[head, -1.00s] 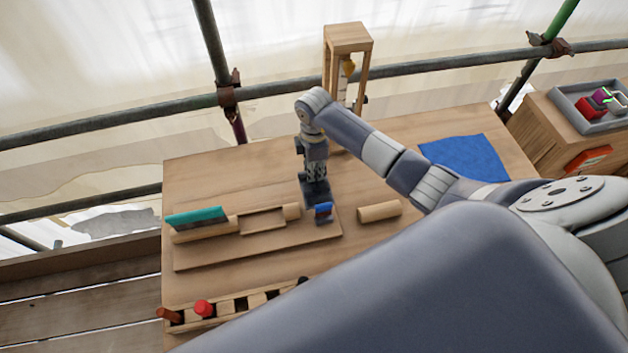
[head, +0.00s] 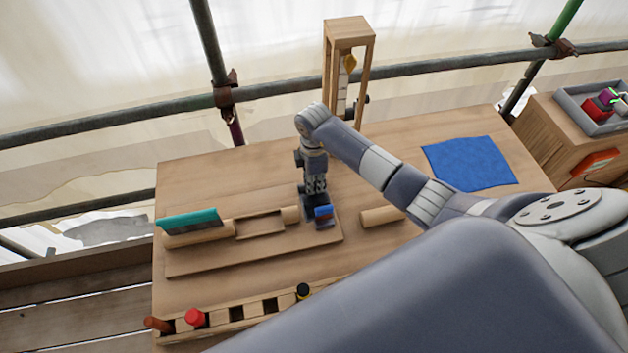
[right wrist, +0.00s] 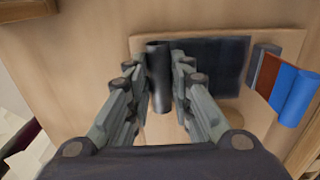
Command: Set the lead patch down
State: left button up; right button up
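My right gripper (right wrist: 158,78) points down over the board on the workbench. In the right wrist view its fingers close in on both sides of a dark grey, rounded upright piece (right wrist: 158,92). I take this to be part of the lead patch. A flat dark sheet (right wrist: 222,62) shows beside it, behind the right finger, over the board; whether they are joined is hard to see. In the head view my right gripper (head: 317,192) hides most of the patch, and contact with the board cannot be told. My left gripper is out of view.
The wooden board (head: 220,262) carries a wooden roll with a teal-handled tool (head: 188,220). A blue and red item (head: 323,212) stands close beside the gripper. A loose wooden cylinder (head: 380,216), blue cloth (head: 468,163), tool rack (head: 235,312) and wooden stand (head: 349,38) are nearby.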

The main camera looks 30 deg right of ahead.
jog(key=shift+o, duration=1.3)
jog(key=shift+r, duration=0.1)
notch_tip(320, 180, up, 12)
jog(key=b, duration=0.3)
